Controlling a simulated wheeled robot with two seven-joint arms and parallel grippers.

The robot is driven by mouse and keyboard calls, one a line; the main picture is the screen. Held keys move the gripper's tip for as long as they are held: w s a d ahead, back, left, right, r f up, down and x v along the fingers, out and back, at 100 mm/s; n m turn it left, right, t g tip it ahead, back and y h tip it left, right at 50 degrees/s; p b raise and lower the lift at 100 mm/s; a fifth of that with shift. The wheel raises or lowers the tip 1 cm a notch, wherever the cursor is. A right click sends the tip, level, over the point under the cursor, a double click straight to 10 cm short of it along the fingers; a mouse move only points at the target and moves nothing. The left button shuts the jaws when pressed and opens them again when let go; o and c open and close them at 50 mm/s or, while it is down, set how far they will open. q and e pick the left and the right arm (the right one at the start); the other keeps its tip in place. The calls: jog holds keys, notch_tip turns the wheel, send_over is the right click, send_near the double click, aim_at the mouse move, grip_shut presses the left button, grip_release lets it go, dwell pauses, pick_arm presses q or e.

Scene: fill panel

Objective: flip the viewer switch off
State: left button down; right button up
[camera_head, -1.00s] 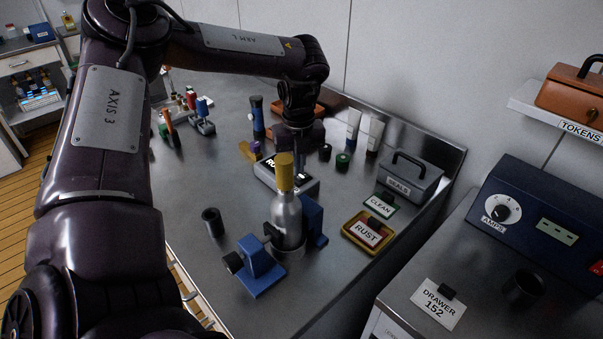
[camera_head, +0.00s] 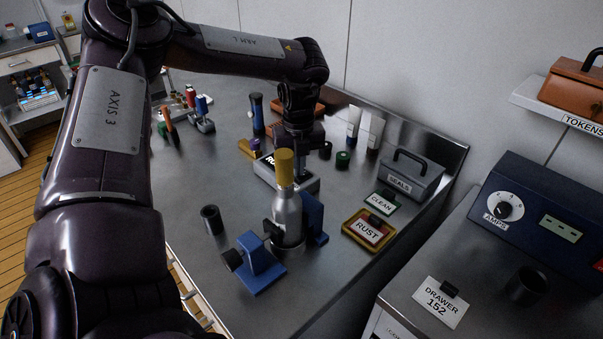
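No switch marked as the viewer's can be made out. A low grey box (camera_head: 304,188) with a partly hidden white label starting "RO" sits mid-bench behind a silver bottle with a yellow cap (camera_head: 286,168). My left arm reaches in from the left over the bench. Its gripper (camera_head: 300,158) points down at the grey box, behind the bottle cap. Its fingertips are mostly hidden, so I cannot tell whether they are open or touching the box. My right gripper is not in view.
The bottle stands between blue clamp blocks (camera_head: 258,266). Right of it are the RUST tray (camera_head: 350,238), the CLEAN card (camera_head: 380,203) and the grey SEALS box (camera_head: 412,182). A dark cup (camera_head: 212,220) stands left. A blue AMPS unit (camera_head: 540,215) stands far right.

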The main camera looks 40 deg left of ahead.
pick_arm(q)
jog(key=shift+f, duration=0.25)
jog(key=shift+r, duration=0.2)
jog(key=shift+r+p, duration=0.4)
jog(key=shift+r, duration=0.1)
jog(key=shift+r+p, duration=1.75)
jog(key=shift+r, duration=1.15)
